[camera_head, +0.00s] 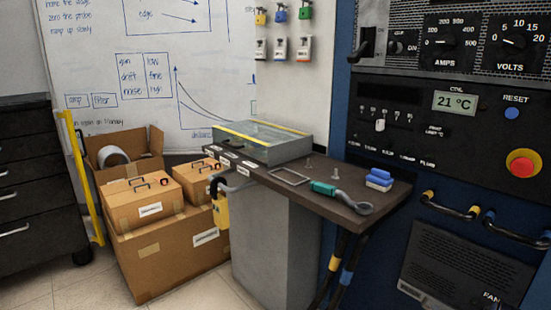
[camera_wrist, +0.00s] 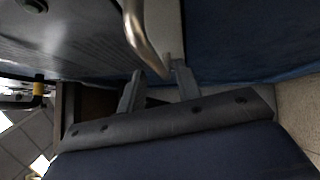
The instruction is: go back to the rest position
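My gripper (camera_wrist: 155,72) shows in the wrist view, its two grey fingers spread apart with a gap between them. Nothing is clearly held in it. A curved metal bar (camera_wrist: 142,38) runs down close to the fingertips; I cannot tell whether it touches them. My gripper and arm are not in the head view.
On the shelf are a glass-topped case (camera_head: 262,142), a thin metal frame (camera_head: 289,176), upright pegs and blue blocks (camera_head: 379,178). The blue cabinet with handles (camera_head: 448,206) and a red button (camera_head: 523,163) stands right. Cardboard boxes (camera_head: 165,250) and a yellow rail (camera_head: 82,180) stand left.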

